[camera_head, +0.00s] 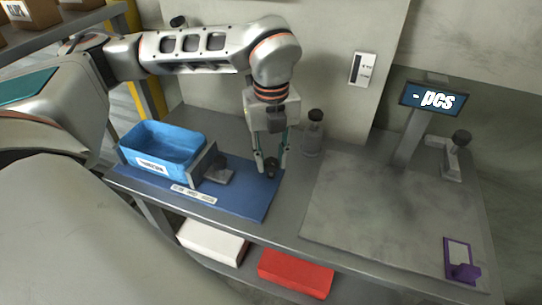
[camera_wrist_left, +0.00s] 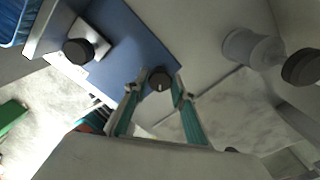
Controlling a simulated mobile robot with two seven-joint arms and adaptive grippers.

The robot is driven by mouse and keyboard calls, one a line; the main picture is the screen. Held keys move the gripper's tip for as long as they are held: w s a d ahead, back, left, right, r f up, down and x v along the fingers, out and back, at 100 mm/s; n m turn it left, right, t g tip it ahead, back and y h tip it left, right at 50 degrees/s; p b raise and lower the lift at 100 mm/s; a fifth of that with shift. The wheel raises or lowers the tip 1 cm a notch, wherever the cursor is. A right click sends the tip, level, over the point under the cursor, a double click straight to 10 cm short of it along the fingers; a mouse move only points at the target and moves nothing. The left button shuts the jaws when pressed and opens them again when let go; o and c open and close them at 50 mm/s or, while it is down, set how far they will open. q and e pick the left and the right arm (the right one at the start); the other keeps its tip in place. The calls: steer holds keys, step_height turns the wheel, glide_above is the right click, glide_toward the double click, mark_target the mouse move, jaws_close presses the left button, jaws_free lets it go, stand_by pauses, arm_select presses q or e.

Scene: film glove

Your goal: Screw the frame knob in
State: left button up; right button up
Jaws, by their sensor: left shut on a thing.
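My left gripper (camera_head: 271,168) reaches down over the blue mat near its right edge. It is shut on a small black knob, which shows dark between the fingertips in the head view and as a round cap (camera_wrist_left: 160,76) in the left wrist view. Whether the knob touches the mat is hard to tell. A grey metal frame (camera_head: 203,160) stands at the right end of the blue bin, with another black knob (camera_head: 220,161) on its bracket; that knob shows at the upper left in the wrist view (camera_wrist_left: 77,51). My right gripper is not in view.
The blue bin (camera_head: 140,163) sits on the blue mat (camera_head: 250,196). A grey cylinder with a dark top (camera_head: 312,142) stands right of the gripper. Farther right are a wide grey plate (camera_head: 380,210), a display (camera_head: 432,99) and a purple item (camera_head: 463,271).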

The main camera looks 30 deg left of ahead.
arm_select(q)
steer(key=m, duration=0.7)
steer(key=shift+r+p, duration=0.15)
steer(key=shift+p, duration=0.25)
steer(key=m, duration=0.4)
steer(key=m+p, duration=0.1)
steer(key=m, duration=0.2)
steer(key=shift+m, duration=0.3)
steer(key=m+p, duration=0.1)
steer(key=m, duration=0.5)
steer(key=shift+w, duration=0.1)
steer(key=m+p, duration=0.1)
steer(key=m, duration=0.5)
steer(key=shift+m, duration=0.4)
steer(key=o, duration=1.1)
